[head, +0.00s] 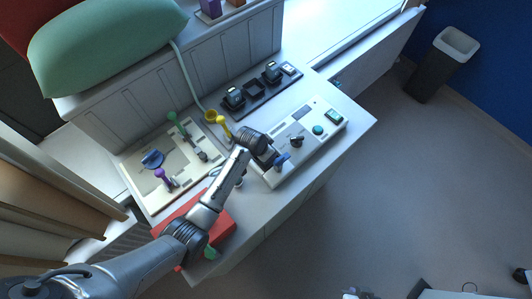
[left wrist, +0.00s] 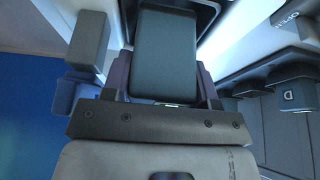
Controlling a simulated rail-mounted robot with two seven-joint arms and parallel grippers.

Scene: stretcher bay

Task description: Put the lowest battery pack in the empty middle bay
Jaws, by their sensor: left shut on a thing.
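My left arm reaches in from the lower left, and its gripper (head: 274,160) is at the left end of the grey device (head: 318,133) in the head view. In the left wrist view the gripper (left wrist: 163,80) is shut on a dark battery pack (left wrist: 165,52), with a finger on each side. A dark rim shows beyond the pack; whether the pack touches it I cannot tell. Two other packs (head: 233,98) (head: 271,73) stand in the black rack, with the empty middle bay (head: 254,87) between them. My right gripper (head: 353,293) shows only in part at the bottom edge.
Left of the device lies a pale tray (head: 142,178) with coloured tools. A red box (head: 222,222) is at the counter's front left. A green cushion (head: 105,45) is at the upper left. A grey bin (head: 445,65) stands on the floor. The floor at right is mostly clear.

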